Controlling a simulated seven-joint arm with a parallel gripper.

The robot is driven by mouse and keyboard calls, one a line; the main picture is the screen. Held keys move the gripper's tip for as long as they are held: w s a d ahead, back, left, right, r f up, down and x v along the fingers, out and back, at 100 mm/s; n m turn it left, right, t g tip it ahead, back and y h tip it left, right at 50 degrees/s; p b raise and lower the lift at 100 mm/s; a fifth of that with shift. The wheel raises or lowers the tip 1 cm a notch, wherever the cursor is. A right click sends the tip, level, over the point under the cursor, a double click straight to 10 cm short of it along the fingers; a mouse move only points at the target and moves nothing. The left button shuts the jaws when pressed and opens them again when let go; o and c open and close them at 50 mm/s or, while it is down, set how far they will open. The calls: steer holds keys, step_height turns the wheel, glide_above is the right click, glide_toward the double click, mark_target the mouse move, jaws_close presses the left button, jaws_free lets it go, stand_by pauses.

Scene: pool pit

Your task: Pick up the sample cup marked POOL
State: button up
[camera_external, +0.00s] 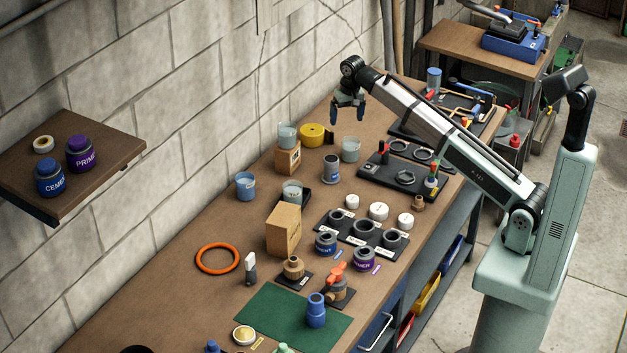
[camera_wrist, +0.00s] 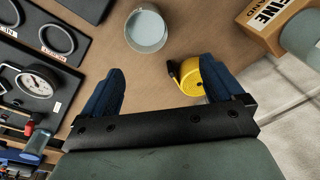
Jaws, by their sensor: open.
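My gripper (camera_external: 348,114) is open and empty, raised above the far part of the bench; its two blue fingers also show in the wrist view (camera_wrist: 160,84). Several clear sample cups are in view, and I cannot read POOL on any. One cup (camera_external: 350,150) stands on the bench below my gripper; it appears ahead of the fingers in the wrist view (camera_wrist: 147,32). Another cup (camera_external: 287,136) stands on a small wooden box, partly seen in the wrist view (camera_wrist: 303,38). A third cup (camera_external: 292,190) stands by a black tray. A bluish cup (camera_external: 245,185) stands near the wall.
A yellow tape roll or measure (camera_external: 312,135) lies between the box (camera_external: 288,160) and the nearest cup. A black gauge tray (camera_external: 400,178) lies to the right. The block wall (camera_external: 200,130) borders the bench at left.

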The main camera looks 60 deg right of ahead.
mark_target(350, 150)
steer(key=shift+s+f+m+g, duration=0.3)
steer(key=shift+f+m, duration=0.75)
steer(key=shift+f, duration=1.25)
steer(key=shift+s+f+m+g, duration=0.1)
steer(key=shift+s+f+m, duration=0.25)
steer(key=shift+f+m, duration=1.35)
steer(key=shift+s+f+m+g, duration=0.2)
steer(key=shift+s+f+m, duration=0.15)
steer(key=shift+f, duration=2.6)
steer(key=shift+c, duration=0.2)
steer(key=c, duration=1.1)
